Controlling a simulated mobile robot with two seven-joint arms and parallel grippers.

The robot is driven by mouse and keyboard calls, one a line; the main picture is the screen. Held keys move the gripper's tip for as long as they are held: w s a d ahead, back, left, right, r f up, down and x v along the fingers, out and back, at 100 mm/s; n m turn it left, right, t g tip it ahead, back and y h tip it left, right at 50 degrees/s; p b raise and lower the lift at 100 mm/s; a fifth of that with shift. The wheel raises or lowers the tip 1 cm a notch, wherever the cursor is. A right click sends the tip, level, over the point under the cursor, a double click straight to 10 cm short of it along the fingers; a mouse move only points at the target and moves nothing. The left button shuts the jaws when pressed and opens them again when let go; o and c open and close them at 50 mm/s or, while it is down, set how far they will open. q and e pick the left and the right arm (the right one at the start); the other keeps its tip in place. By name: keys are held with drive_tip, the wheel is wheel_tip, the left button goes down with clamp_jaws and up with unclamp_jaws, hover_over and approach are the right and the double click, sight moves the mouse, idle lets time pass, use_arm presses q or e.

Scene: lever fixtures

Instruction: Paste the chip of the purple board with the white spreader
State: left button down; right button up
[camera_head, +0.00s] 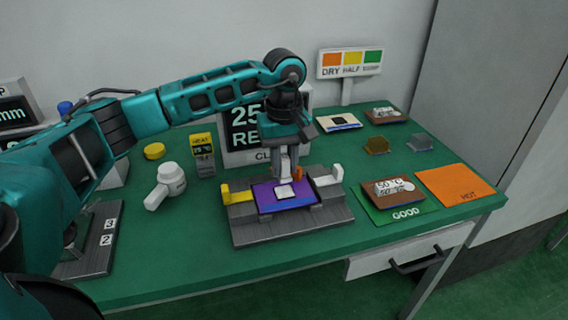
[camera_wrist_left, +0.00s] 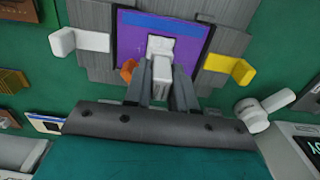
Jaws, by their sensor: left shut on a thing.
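The purple board (camera_head: 265,201) lies in a grey fixture (camera_head: 250,233), with a pale square chip (camera_head: 285,191) in its middle. My left gripper (camera_head: 285,174) reaches down over the back edge of the board, its fingers pointing down. In the left wrist view, the left gripper (camera_wrist_left: 161,88) is shut on the white spreader (camera_wrist_left: 160,72), whose end is at the chip. I cannot tell whether the spreader touches the chip. The purple board (camera_wrist_left: 131,45) shows around it there. My right gripper is not in view.
The fixture has a yellow lever (camera_head: 237,197) at left, a white lever (camera_head: 329,178) at right and a small orange part (camera_head: 298,174) behind. A white hand tool (camera_head: 166,184) stands left. A green GOOD mat (camera_head: 379,215) and orange HOT mat (camera_head: 455,187) lie right.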

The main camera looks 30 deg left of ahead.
use_arm(q)
wheel_tip(320, 180, up, 5)
drive_tip(key=p, duration=0.3)
drive_tip(key=shift+r, duration=0.1)
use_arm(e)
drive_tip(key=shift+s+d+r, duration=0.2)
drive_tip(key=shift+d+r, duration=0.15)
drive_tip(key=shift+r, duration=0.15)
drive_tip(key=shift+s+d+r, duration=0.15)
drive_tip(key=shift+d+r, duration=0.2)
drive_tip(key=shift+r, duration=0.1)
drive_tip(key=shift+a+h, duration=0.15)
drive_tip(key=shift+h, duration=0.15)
use_arm(q)
drive_tip(key=s+d+f+m, duration=0.1)
drive_tip(key=s+d+m, duration=0.6)
drive_tip(key=d+m, duration=0.3)
drive_tip(key=shift+d+f+p, duration=0.25)
drive_tip(key=shift+d+p, duration=0.1)
drive_tip(key=shift+d, duration=0.15)
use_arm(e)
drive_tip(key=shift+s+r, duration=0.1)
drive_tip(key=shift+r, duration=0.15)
